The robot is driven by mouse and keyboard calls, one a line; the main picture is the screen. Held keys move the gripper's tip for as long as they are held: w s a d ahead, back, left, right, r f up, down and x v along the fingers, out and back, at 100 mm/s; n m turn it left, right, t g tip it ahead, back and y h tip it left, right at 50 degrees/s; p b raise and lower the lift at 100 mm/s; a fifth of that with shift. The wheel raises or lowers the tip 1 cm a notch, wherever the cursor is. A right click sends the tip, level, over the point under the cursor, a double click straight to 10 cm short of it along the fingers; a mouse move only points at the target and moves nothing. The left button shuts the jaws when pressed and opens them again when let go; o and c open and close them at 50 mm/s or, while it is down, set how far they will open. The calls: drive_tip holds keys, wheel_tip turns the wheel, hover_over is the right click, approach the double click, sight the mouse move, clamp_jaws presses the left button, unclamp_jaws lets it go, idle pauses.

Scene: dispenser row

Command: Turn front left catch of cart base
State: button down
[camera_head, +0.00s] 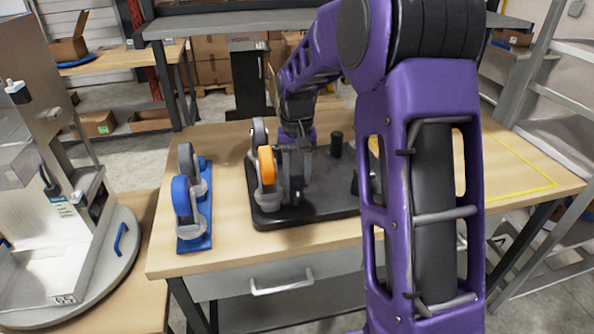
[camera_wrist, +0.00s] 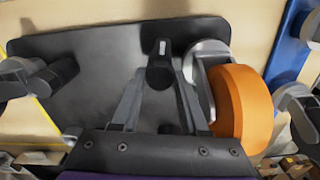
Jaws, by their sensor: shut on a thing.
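The cart base (camera_head: 323,211) is a dark plate lying on the wooden table; it also fills much of the wrist view (camera_wrist: 95,55). A castor with an orange wheel (camera_head: 267,165) stands at its front left corner and shows at the right in the wrist view (camera_wrist: 243,108). Beside that wheel is a black catch (camera_wrist: 161,66) with a pale mark on its end. My gripper (camera_head: 295,190) points down over this corner. Its two grey fingers (camera_wrist: 160,95) are shut on the catch, one on each side. The finger contact is small and partly hidden.
A blue holder (camera_head: 195,243) with a blue wheel (camera_head: 182,196) and a grey wheel stands left of the base. Another grey-wheeled castor (camera_head: 258,132) stands behind the orange one. A short black post (camera_head: 336,143) rises at the plate's back. My arm hides the plate's right part.

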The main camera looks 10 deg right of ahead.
sight(296, 179)
drive_tip(key=shift+r+n, duration=0.1)
drive_tip(key=shift+n, duration=0.8)
drive_tip(key=shift+c, duration=2.1)
unclamp_jaws()
wheel_tip(296, 179, up, 17)
drive_tip(key=shift+r+p, duration=0.2)
drive_tip(key=shift+p, duration=0.15)
